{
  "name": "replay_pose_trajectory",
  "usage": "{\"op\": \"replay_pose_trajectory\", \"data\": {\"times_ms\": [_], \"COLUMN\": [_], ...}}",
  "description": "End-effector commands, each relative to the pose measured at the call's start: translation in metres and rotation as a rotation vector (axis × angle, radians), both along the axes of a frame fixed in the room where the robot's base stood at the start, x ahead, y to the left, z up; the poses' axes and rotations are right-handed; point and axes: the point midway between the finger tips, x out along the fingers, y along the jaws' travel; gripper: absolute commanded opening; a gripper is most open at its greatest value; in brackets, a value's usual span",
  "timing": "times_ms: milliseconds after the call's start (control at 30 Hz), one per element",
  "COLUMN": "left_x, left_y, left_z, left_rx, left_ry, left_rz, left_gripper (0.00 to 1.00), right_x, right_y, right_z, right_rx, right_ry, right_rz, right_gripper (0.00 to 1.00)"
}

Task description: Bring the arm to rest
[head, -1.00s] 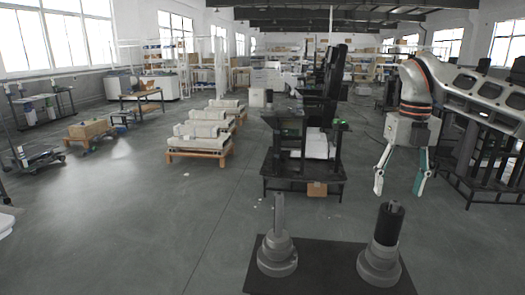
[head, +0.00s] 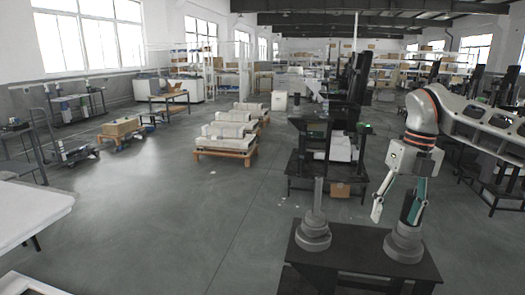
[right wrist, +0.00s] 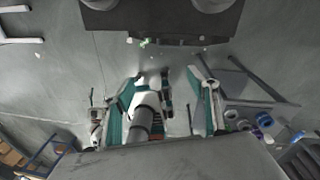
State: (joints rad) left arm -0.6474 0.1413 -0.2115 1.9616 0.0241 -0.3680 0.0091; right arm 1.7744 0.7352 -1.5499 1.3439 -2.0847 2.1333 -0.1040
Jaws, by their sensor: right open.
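My right arm comes in from the right in the head view and hangs its gripper (head: 397,212) downward. The gripper is open and empty, its two fingers apart, one with a teal face. In the picture it overlaps the right lift column (head: 403,247), hiding much of its dark upper part. The left lift column (head: 313,236), a slim grey post on a stepped round base, stands upright beside it. Both stand on a dark table (head: 340,267). The right wrist view shows the open fingers (right wrist: 160,82) with nothing between their tips. My left gripper is out of view.
A white table (head: 30,212) stands at the left edge. A black rack (head: 325,160) stands behind the lift columns. The grey floor at left centre is clear.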

Motion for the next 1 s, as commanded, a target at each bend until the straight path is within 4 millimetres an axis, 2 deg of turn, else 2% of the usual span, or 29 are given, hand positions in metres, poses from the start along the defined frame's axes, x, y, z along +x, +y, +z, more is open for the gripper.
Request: {"op": "replay_pose_trajectory", "data": {"times_ms": [33,167,267,300,400,500,600,700,800,900,1000], "left_x": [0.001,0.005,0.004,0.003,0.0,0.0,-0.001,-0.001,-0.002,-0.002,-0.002], "left_y": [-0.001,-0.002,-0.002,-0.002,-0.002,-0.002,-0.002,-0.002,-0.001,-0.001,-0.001], "left_z": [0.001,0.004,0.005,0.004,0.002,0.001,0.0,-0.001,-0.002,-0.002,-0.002], "left_rx": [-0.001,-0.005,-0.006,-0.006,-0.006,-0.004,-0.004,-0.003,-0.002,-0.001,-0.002], "left_ry": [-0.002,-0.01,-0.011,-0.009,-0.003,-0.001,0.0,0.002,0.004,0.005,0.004], "left_rz": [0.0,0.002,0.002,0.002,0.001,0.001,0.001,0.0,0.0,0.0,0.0], "left_gripper": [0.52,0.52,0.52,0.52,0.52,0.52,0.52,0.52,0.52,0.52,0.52], "right_x": [-0.003,-0.011,-0.026,-0.034,-0.056,-0.08,-0.103,-0.121,-0.132,-0.136,-0.132], "right_y": [0.017,0.068,0.118,0.14,0.196,0.247,0.292,0.329,0.356,0.372,0.378], "right_z": [-0.017,-0.055,-0.086,-0.098,-0.121,-0.133,-0.136,-0.13,-0.121,-0.11,-0.102], "right_rx": [0.034,0.153,0.285,0.349,0.525,0.711,0.901,1.09,1.273,1.44,1.589], "right_ry": [0.015,0.036,0.057,0.067,0.084,0.101,0.113,0.123,0.13,0.137,0.14], "right_rz": [0.041,0.15,0.235,0.265,0.322,0.344,0.328,0.275,0.183,0.054,-0.108], "right_gripper": [0.59,0.59,0.59,0.59,0.59,0.59,0.59,0.59,0.59,0.59,0.59]}}
